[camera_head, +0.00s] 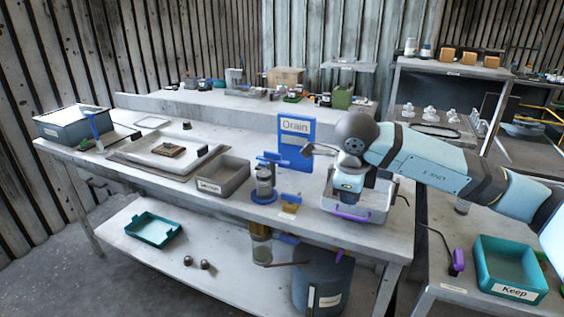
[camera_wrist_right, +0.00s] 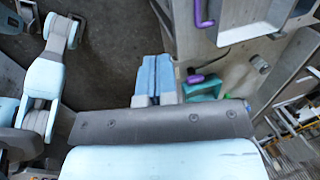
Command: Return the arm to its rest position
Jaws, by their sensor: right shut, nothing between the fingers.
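My right arm (camera_head: 430,160) comes in from the right in the head view and reaches over the right end of the main bench (camera_head: 225,128). Its far end (camera_head: 350,182) is in front of a grey tray with a purple handle (camera_head: 375,212) and covers part of it. The fingers cannot be made out clearly there. In the right wrist view my right gripper (camera_wrist_right: 153,62) has its two blue fingers side by side, shut and empty, with bare floor beyond them. My left gripper is not in view.
A teal Keep bin (camera_head: 510,270) sits on the right-hand table. Dark floor (camera_wrist_right: 110,45) lies open below the gripper.

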